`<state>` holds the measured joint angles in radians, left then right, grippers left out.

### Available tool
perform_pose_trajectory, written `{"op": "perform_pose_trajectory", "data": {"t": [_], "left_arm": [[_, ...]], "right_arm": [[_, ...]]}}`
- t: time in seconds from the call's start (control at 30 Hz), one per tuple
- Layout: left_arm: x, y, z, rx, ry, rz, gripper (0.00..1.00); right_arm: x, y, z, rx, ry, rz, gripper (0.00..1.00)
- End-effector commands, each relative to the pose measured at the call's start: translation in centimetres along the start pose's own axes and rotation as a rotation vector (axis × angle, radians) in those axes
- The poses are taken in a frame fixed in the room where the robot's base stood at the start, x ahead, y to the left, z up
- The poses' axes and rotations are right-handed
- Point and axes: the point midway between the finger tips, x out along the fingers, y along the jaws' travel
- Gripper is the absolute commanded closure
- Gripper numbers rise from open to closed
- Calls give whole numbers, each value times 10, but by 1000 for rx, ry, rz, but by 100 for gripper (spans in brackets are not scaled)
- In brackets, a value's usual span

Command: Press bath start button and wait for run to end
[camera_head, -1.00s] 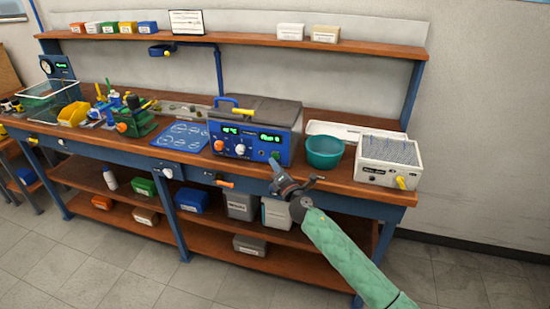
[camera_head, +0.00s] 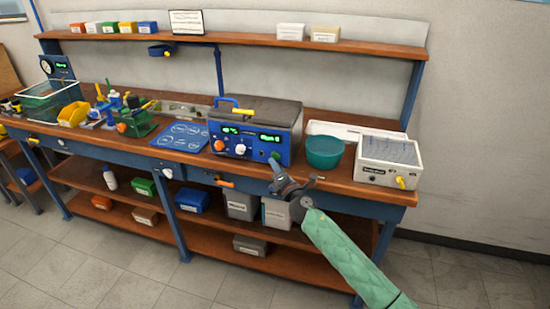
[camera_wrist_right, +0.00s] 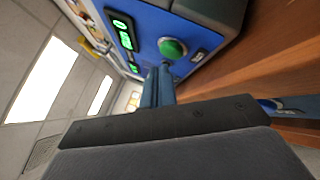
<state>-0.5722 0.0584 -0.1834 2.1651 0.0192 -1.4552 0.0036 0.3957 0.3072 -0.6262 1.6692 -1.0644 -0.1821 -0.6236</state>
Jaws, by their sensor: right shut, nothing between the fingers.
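The blue bath unit (camera_head: 256,132) stands on the bench with a dark lid and lit green displays on its front. Its green start button (camera_head: 275,155) is low on the right of the front panel. The green button (camera_wrist_right: 172,48) also shows in the right wrist view, beside two lit displays. My right gripper (camera_head: 274,164) is shut and empty, with its tips just below and close to the green button. In the wrist view its fingers (camera_wrist_right: 158,85) point at the panel, beside the button; I cannot tell whether they touch the panel. My left gripper is not in view.
The bench front edge lies under my right arm.

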Motion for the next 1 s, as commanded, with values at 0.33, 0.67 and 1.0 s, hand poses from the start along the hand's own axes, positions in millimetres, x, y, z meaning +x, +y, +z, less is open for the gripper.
{"op": "perform_pose_trajectory", "data": {"t": [0.33,0.67,1.0], "left_arm": [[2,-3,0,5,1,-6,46],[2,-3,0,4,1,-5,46],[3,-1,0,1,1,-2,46]], "right_arm": [[3,-2,2,0,0,0,100],[6,-4,4,0,0,0,100],[7,-4,5,0,0,0,100]]}}
